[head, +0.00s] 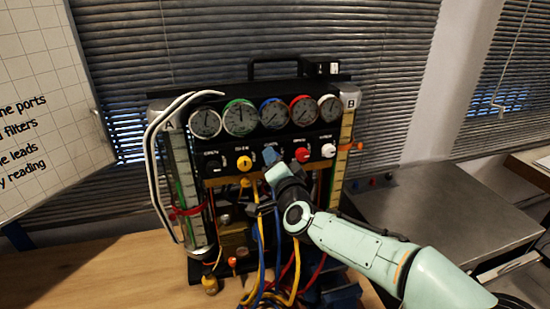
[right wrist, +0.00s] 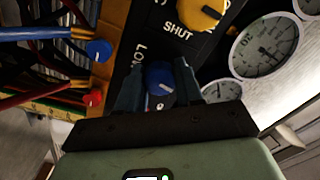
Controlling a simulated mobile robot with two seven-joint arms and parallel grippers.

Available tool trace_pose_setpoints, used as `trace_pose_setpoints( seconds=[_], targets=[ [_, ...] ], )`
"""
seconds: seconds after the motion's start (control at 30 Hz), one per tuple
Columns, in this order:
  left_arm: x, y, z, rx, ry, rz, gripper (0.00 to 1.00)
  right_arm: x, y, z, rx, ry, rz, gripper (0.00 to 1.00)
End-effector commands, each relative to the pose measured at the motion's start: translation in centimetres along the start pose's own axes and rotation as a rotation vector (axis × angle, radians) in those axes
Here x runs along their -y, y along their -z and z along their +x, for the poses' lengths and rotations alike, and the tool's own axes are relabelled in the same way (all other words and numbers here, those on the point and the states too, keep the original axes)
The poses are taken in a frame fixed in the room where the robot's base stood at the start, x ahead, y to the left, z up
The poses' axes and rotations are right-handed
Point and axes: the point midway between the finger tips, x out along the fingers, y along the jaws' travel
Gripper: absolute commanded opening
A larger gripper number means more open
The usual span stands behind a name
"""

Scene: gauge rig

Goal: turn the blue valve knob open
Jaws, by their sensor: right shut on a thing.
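The blue valve knob (right wrist: 160,78) is on the black panel between the fingers of my right gripper (right wrist: 160,88) in the right wrist view. The right gripper is shut on the knob. In the head view my right gripper (head: 273,165) reaches the panel between the yellow knob and the red knob, and it hides the blue knob. My left gripper is not in view.
A yellow knob (head: 244,163) is to the left, and a red knob (head: 302,155) and a white knob (head: 328,151) are to the right. Gauges (head: 241,117) sit above. Blue and yellow hoses (head: 262,245) hang below the gripper. The wooden table (head: 100,275) is clear at left.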

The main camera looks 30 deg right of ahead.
Motion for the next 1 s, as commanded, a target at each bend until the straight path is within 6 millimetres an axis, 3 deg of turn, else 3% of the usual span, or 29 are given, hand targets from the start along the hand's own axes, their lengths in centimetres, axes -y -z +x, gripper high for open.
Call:
trace_pose_setpoints(
  seconds=[0.33, 0.93, 0.97, 1.0],
  targets=[
    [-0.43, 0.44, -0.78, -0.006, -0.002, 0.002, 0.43, 0.06, 0.02, 0.01, 0.000, 0.001, -0.160, 0.05],
    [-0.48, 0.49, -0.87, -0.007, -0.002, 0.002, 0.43, -0.01, -0.02, 0.00, 0.000, 0.000, -0.197, 0.05],
    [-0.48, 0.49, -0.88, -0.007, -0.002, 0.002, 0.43, -0.02, -0.01, 0.00, 0.000, 0.000, -0.197, 0.42],
    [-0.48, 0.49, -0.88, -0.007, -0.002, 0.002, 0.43, -0.02, -0.01, 0.00, 0.000, 0.000, -0.197, 0.55]
  ],
)
